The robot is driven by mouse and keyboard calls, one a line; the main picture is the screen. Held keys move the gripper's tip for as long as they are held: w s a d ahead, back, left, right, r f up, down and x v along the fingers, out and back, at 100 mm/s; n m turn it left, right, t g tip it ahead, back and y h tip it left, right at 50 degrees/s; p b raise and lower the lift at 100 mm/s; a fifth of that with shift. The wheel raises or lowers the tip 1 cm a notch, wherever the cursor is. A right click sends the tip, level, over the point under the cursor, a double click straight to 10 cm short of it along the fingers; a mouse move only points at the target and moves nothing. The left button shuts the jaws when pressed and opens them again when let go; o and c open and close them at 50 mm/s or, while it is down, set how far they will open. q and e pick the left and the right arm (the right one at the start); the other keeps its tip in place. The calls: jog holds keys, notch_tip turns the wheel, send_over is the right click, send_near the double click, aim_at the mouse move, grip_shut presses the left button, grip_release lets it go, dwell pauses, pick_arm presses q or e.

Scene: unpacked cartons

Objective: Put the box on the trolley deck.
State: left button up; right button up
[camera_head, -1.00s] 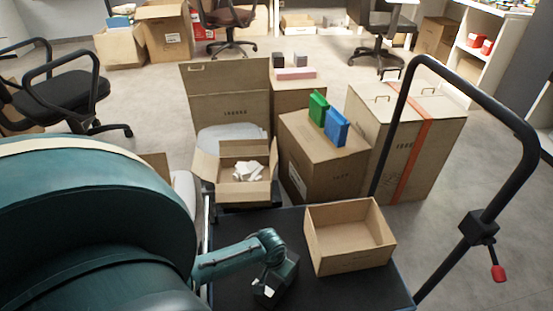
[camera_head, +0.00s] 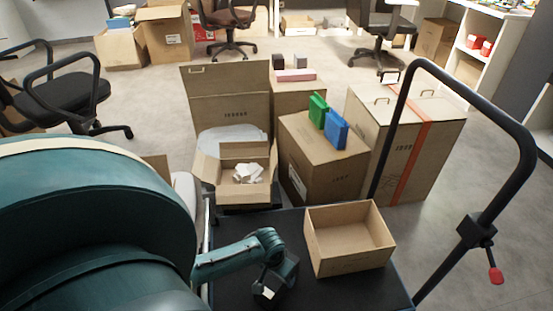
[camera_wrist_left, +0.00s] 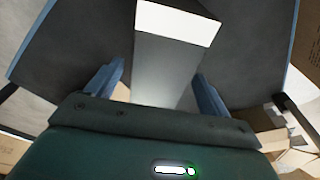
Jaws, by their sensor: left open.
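An open-topped cardboard box (camera_head: 335,260) stands upright and looks empty. It appears to rest on the right part of the dark trolley deck (camera_head: 330,292). My left gripper (camera_head: 267,294) is over the deck, to the left of the box and apart from it. In the left wrist view its two bluish fingers (camera_wrist_left: 158,92) are spread apart. A pale grey block-like shape with a white face (camera_wrist_left: 178,22) shows between and beyond them; I cannot tell what it is. My right gripper is in neither view.
The trolley's black handle (camera_head: 500,110) rises at the right. Behind the deck stand a carton with white pieces (camera_head: 232,196), a carton bearing green and blue items (camera_head: 325,175), and a tall strapped carton (camera_head: 440,150). An office chair (camera_head: 65,95) is at the left.

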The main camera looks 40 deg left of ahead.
pick_arm(q)
notch_tip(320, 180, up, 10)
jog(key=s+p, duration=0.1)
jog(key=p, duration=0.3)
jog(key=shift+s+r+p, duration=0.2)
jog(key=shift+s+p, duration=0.1)
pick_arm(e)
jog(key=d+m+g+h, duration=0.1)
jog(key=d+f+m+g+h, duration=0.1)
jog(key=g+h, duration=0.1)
pick_arm(q)
jog(key=shift+d, duration=0.1)
